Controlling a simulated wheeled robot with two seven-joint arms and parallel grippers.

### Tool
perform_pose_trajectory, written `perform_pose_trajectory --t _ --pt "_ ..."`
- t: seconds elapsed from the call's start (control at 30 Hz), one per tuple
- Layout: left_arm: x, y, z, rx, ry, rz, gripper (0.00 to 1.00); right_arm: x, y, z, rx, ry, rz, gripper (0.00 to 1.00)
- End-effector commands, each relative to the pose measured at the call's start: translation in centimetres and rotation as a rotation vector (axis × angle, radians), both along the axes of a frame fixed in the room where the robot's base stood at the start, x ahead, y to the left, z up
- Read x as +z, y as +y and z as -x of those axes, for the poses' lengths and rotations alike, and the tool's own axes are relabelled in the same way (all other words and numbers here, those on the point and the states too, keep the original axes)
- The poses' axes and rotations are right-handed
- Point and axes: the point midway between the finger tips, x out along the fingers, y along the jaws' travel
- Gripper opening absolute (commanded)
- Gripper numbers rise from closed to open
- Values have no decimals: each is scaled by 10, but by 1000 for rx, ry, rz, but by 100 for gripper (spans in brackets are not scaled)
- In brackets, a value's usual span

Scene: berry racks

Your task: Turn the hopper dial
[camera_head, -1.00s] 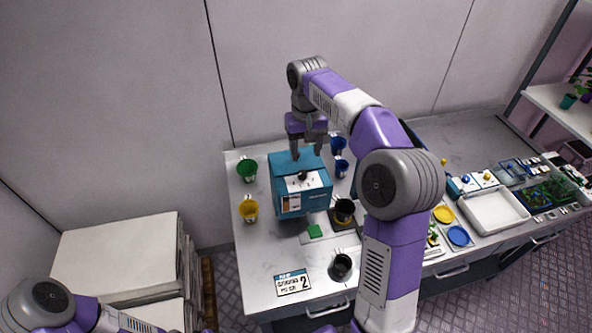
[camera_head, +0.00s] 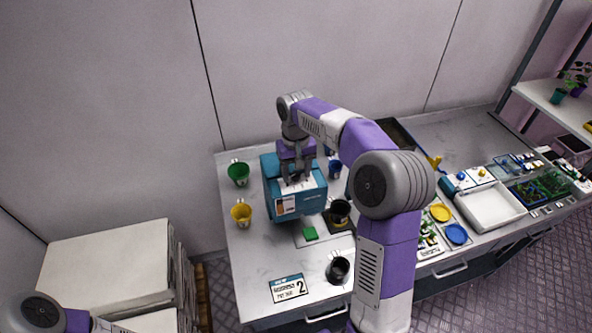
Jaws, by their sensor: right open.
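The hopper (camera_head: 310,203) is a teal box with a white sloped panel on top, standing on the grey table. Its small dark dial is on that panel and is now mostly hidden by my right gripper (camera_head: 296,176). The right gripper points down over the panel with its fingers apart, around or just above the dial; I cannot tell whether they touch it. Of my left arm only a part shows at the bottom left corner, and its gripper is out of view.
A green cup (camera_head: 238,173) and a yellow cup (camera_head: 241,213) stand left of the hopper.

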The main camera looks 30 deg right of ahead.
Motion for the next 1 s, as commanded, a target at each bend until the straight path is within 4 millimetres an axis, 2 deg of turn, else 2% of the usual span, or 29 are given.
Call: perform_pose_trajectory --t 0.07,0.4,0.77,1.0 --pt "0 0 0 0 0 0 100 0 0 0 0 0 0 52" --pt "0 0 0 0 0 0 100 0 0 0 0 1 0 0" --pt "5 0 0 0 0 0 100 1 0 0 53 1 0 0" --pt "17 0 0 0 0 0 100 2 0 0 209 2 0 0"
